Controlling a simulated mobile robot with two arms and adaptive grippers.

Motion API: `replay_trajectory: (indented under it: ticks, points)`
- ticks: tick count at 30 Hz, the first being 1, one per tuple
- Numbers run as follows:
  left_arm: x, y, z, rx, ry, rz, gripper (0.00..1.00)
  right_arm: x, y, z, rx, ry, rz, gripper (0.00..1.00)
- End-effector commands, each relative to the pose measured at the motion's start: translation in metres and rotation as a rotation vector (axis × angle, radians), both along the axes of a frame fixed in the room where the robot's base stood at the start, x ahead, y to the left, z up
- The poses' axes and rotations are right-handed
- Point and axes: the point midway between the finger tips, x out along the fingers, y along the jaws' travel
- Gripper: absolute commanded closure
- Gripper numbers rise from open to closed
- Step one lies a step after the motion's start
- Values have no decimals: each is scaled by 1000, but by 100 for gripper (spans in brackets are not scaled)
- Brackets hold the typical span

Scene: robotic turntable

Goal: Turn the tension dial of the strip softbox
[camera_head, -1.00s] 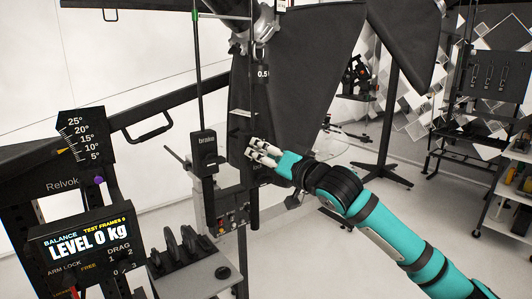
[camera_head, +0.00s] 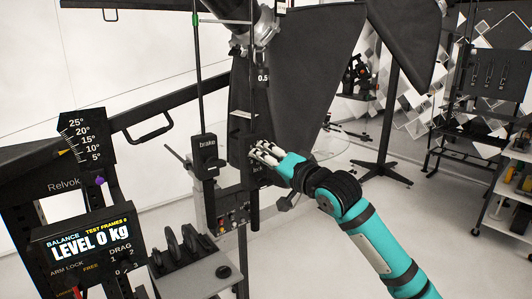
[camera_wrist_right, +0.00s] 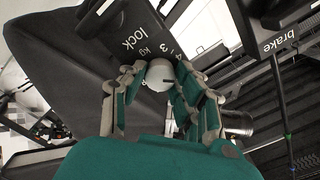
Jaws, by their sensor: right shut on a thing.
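The strip softbox (camera_head: 310,65) is a large black fabric shape at the upper middle of the head view. A dark panel with a "lock" label stands at its lower left. In the right wrist view the panel (camera_wrist_right: 120,32) shows "lock", "kg" and some digits. A pale round dial (camera_wrist_right: 160,75) with a dark mark sits on it. My right gripper (camera_head: 258,151) reaches the panel from the right, its white fingers against it. In the right wrist view my right gripper (camera_wrist_right: 158,92) is shut on the dial, fingers on both sides. My left gripper is not in view.
A "brake" box (camera_head: 207,155) on a vertical post stands just left of my right gripper. Open floor lies to the right.

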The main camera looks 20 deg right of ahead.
Motion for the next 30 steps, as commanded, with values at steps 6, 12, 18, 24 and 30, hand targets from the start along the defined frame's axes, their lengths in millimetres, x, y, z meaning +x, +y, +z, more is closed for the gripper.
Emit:
replay_trajectory:
  ticks: [6,12,18,24,30]
  points:
    - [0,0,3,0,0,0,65,0,-1,1,45,14,-1,100]
    - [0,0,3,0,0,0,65,0,-1,1,42,13,-1,65]
    - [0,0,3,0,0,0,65,0,0,1,41,13,0,47]
    - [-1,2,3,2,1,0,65,-1,-1,0,41,13,0,47]
    - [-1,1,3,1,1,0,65,-18,-8,-1,39,15,-1,47]
